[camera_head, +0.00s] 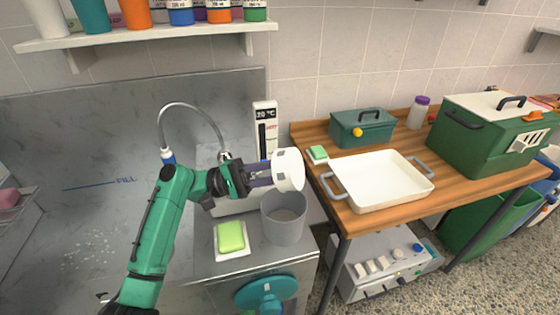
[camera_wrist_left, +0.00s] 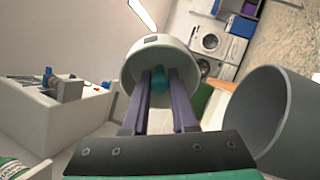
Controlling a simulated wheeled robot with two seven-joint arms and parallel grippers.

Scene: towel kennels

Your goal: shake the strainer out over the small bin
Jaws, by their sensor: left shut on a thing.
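The strainer (camera_head: 289,170) is a white, cup-like round piece. My left gripper (camera_head: 268,174) is shut on it and holds it tilted on its side, above the small bin's rim. The small bin (camera_head: 284,222) is a grey open cylinder standing upright on the metal counter, just below the strainer. In the left wrist view the strainer (camera_wrist_left: 137,66) sits at the ends of my left fingers (camera_wrist_left: 160,84), with a teal part between them. The bin (camera_wrist_left: 262,115) is at the right there, apart from the strainer. The strainer's contents cannot be seen. My right gripper is not in view.
A green sponge (camera_head: 231,236) on a white dish lies left of the bin. A tap hose (camera_head: 190,106) and a temperature gauge (camera_head: 265,125) stand behind. A wooden table (camera_head: 455,195) at right bears a white tray (camera_head: 382,205), a teal box (camera_head: 350,135) and a green crate (camera_head: 480,140).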

